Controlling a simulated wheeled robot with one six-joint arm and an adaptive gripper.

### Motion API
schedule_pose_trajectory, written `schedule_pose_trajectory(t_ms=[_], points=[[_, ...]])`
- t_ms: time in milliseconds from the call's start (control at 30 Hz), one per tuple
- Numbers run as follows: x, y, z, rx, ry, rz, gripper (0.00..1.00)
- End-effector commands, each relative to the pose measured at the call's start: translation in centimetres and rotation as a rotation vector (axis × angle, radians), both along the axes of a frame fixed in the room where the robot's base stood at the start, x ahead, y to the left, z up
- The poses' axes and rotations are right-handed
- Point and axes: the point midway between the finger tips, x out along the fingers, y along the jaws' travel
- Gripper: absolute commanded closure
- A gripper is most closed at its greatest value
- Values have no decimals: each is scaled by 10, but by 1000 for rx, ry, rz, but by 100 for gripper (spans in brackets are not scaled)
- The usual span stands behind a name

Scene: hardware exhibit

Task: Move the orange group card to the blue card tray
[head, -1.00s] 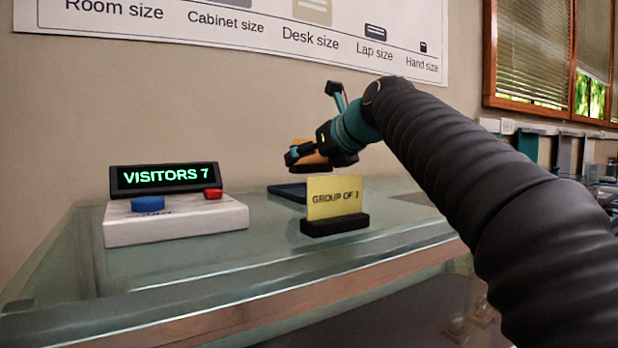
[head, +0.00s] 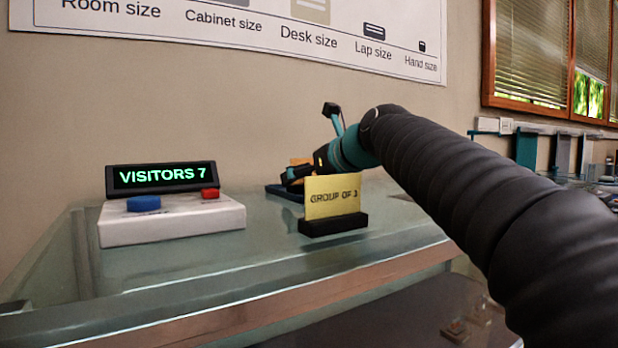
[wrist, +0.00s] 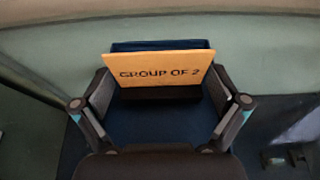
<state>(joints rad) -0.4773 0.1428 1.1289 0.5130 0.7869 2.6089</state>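The orange card (wrist: 165,68) reads "GROUP OF 2" and stands in a black base (wrist: 160,93) between my fingers in the wrist view. My gripper (wrist: 160,88) is shut on the card at its two ends. The blue tray (wrist: 150,128) lies beneath and behind it. In the head view the tray (head: 284,192) shows only in part, behind the yellow card. The orange card (head: 300,161) shows as a small patch above my gripper (head: 293,176), low over the tray. Whether the base touches the tray is hidden.
A yellow card (head: 332,196) reading "GROUP OF 3" stands in a black base in front of the tray and my gripper. A white counter box (head: 172,222) with a blue and a red button and a "VISITORS 7" display (head: 161,177) stands left. Glass (head: 200,262) between them is clear.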

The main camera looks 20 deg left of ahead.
Motion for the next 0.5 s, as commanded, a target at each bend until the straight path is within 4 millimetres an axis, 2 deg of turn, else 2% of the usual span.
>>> schedule_pose_trajectory(t_ms=[367, 500], points=[[1, -1, 5, -1, 0, -1, 0], [-9, -13, 11, 1, -1, -3, 0]])
